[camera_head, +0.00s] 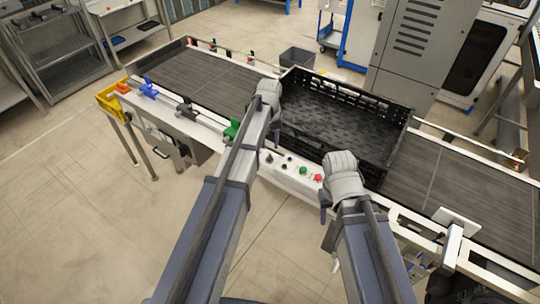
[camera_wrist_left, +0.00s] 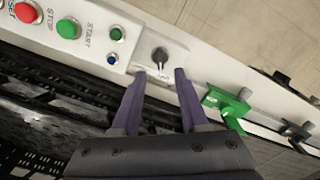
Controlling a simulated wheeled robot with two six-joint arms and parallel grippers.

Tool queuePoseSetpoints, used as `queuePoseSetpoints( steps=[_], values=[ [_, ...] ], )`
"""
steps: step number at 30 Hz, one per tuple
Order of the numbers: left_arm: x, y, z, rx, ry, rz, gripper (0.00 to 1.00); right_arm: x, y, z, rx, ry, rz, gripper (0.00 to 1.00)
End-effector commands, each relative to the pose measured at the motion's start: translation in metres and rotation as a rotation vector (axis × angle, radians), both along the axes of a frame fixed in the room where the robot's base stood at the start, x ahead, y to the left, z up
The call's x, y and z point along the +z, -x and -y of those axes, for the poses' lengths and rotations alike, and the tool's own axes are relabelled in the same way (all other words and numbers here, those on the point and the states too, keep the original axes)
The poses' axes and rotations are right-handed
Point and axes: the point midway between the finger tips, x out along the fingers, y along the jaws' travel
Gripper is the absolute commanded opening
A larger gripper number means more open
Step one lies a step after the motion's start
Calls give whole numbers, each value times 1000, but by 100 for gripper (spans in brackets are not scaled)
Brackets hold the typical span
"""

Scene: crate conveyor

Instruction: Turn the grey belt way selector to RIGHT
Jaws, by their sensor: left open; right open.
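The selector is a dark grey knob (camera_wrist_left: 159,55) on a pale plate in the left wrist view, and it also shows on the white control rail in the head view (camera_head: 268,158). Small lettering beside it is too small to read. My left gripper (camera_wrist_left: 160,73) is open, its two purple fingers apart and pointing at the knob, with the tips just short of it in the picture. Contact cannot be told. In the head view my left gripper (camera_head: 272,136) is over the rail. My right gripper (camera_head: 326,205) is open beside the rail's front, further right; its fingers are partly hidden.
A black crate (camera_head: 398,140) sits on the grey belt (camera_head: 455,190) behind the rail. Green START (camera_wrist_left: 68,28) and red STOP (camera_wrist_left: 27,12) buttons are near the knob, with small green and blue buttons between. A green clamp-like part (camera_wrist_left: 228,106) is on the knob's other side.

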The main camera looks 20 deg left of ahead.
Motion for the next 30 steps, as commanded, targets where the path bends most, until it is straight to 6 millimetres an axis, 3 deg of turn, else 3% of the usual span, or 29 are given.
queuePoseSetpoints(
  steps=[1, 12, 24, 30],
  values=[
    [-12, 0, 0, 0, 0, 0, 44, -12, 0, 0, 0, 0, 0, 50],
    [-56, 0, 0, 0, 0, 0, 44, -56, 0, 0, -2, 0, 0, 50],
    [-60, 0, 0, 0, 0, 0, 44, -60, 0, 0, -2, 0, 0, 50],
    [-60, 0, 0, 0, 0, 0, 22, -60, 0, 0, -2, 0, 0, 50]
  ],
)
